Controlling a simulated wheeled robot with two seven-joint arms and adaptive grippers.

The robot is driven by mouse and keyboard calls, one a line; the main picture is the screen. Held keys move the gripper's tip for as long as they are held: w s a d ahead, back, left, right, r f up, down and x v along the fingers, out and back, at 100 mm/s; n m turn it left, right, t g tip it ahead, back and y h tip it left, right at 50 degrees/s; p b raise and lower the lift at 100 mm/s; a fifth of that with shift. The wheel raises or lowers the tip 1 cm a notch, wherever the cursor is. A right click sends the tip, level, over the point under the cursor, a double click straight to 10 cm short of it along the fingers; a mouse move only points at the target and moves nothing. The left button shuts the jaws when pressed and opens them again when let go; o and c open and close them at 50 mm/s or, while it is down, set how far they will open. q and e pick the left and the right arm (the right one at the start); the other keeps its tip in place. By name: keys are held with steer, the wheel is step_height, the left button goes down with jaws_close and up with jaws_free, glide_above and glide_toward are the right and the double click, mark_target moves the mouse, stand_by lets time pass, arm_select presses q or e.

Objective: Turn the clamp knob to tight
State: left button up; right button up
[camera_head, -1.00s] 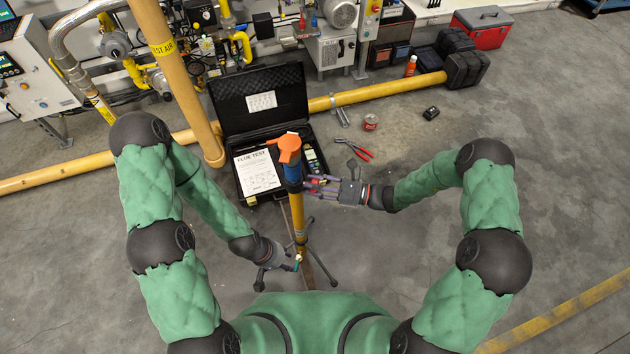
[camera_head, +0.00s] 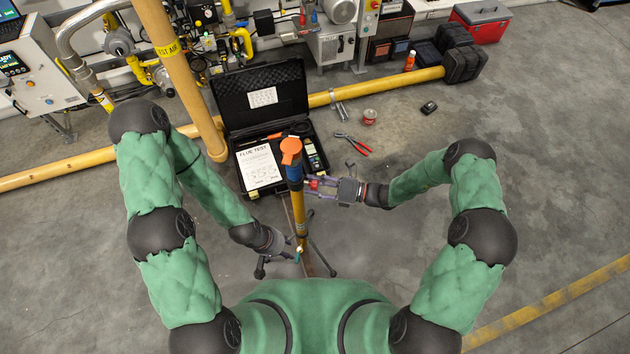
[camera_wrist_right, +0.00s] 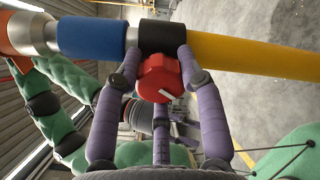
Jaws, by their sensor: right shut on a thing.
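The red clamp knob (camera_head: 313,184) sticks out from the right side of the upright yellow pole (camera_head: 299,215), below the blue band (camera_head: 294,172) and orange head. In the right wrist view the knob (camera_wrist_right: 160,78) sits on a black collar (camera_wrist_right: 163,36); its white mark slants toward the lower right. My right gripper (camera_head: 311,187) is shut on the knob; in its wrist view two purple fingers flank it and a third is below. My left gripper (camera_head: 286,246) is beside the lower pole, near a small brass-and-teal fitting (camera_head: 299,251). Its fingers are too small to judge.
An open black case (camera_head: 262,100) with a white flue test sheet (camera_head: 260,167) lies behind the pole. Red pliers (camera_head: 353,144) and a small red can (camera_head: 370,116) lie on the floor. A yellow pipe (camera_head: 390,86) runs along the back.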

steer(key=m+p, duration=0.1)
steer(key=m, duration=0.4)
steer(key=shift+m, duration=0.3)
steer(key=m+p, duration=0.1)
steer(key=m, duration=0.4)
stand_by(0.4)
steer(key=o, duration=1.2)
steer(key=shift+c, duration=0.2)
steer(key=shift+d, duration=0.1)
steer(key=s+d, duration=0.2)
steer(key=d, duration=0.9)
steer(key=shift+s+d, duration=0.15)
steer(key=shift+d, duration=0.15)
